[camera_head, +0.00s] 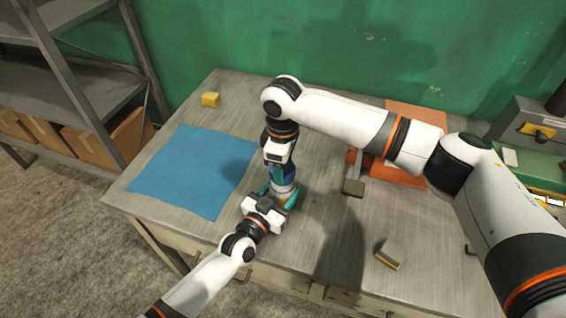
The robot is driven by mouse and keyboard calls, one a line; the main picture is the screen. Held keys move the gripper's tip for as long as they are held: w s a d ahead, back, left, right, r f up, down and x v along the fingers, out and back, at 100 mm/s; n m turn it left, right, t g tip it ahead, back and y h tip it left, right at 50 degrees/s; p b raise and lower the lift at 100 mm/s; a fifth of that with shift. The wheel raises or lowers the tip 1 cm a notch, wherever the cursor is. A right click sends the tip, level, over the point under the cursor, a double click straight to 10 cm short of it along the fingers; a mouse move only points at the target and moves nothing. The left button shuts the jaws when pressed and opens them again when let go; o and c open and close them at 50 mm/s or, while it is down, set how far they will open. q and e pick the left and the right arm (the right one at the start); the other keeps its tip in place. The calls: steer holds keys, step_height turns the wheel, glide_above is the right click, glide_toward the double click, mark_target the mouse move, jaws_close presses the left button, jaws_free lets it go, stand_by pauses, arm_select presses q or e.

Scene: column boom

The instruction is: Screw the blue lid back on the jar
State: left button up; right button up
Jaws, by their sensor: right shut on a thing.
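The jar (284,188) stands upright near the middle of the workbench, small in view and mostly covered by my grippers. My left gripper (280,194) comes in low from the front, with its teal fingers on either side of the jar, and looks shut on it. My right gripper (279,173) points down from above and is shut on the blue lid (277,173) at the jar's top. The fingers hide most of the lid. I cannot tell how far the lid sits on the jar's thread.
An orange plate (415,118) stands behind my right arm. A grey and yellow block (389,254) lies front right. A shelf (75,95) with cardboard boxes stands left. A green wall (330,45) closes the back.

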mark_target(282, 190)
steer(key=shift+f, duration=0.9)
steer(key=shift+f, duration=0.55)
